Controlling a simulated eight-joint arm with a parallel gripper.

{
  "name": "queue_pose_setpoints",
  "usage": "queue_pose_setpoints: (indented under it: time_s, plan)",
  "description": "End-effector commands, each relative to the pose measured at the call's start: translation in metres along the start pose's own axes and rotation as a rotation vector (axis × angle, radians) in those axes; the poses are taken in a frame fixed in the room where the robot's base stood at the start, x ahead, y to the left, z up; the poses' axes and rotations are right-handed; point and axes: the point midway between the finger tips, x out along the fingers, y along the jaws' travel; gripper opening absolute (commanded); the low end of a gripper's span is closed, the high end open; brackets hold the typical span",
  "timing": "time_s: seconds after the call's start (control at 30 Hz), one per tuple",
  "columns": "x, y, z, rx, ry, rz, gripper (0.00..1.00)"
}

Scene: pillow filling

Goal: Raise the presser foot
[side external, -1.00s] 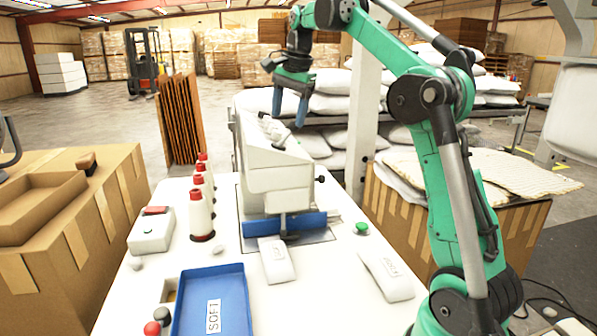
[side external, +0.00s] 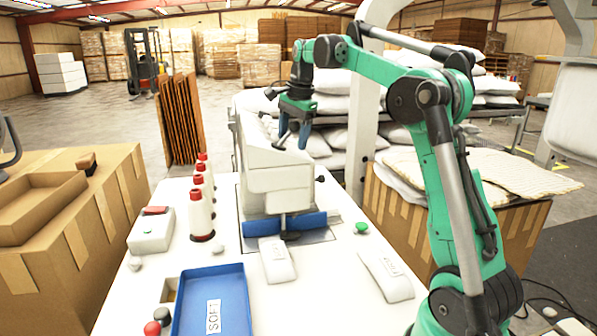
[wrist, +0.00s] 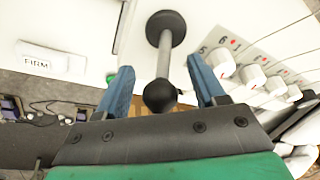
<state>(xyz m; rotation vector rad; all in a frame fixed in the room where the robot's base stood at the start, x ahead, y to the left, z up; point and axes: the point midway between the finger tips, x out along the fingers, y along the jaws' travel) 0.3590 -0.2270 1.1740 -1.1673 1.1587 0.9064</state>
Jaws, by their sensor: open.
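The white sewing machine (side external: 275,180) stands on the white table in the side view. A small black knob (side external: 320,179) sticks out of its right side. My gripper (side external: 293,142) hangs behind the upper part of the machine, fingers pointing down. In the wrist view, my gripper (wrist: 160,68) is open, with one blue finger on each side of a grey lever (wrist: 164,60) with a black ball end (wrist: 160,95). The ball sits between the fingers, nearer the palm, and no grip on it shows. I cannot make out the presser foot itself.
White numbered dials (wrist: 252,76) lie right of the fingers in the wrist view. A pad marked FIRM (wrist: 50,62) lies left. Red-topped white cones (side external: 200,215) and a blue SOFT tray (side external: 235,295) are on the table. White pillows (side external: 335,105) are stacked behind.

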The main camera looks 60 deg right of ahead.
Motion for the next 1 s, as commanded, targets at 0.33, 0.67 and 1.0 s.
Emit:
queue_pose_setpoints:
  time_s: [0.33, 0.67, 1.0]
  plan:
    - [-0.0002, 0.0, 0.0, -0.001, 0.0, 0.0, 0.12]
    - [-0.0007, -0.0004, 0.0006, -0.004, 0.013, 0.009, 0.0]
    - [-0.0047, -0.005, 0.0053, -0.035, 0.154, 0.105, 0.0]
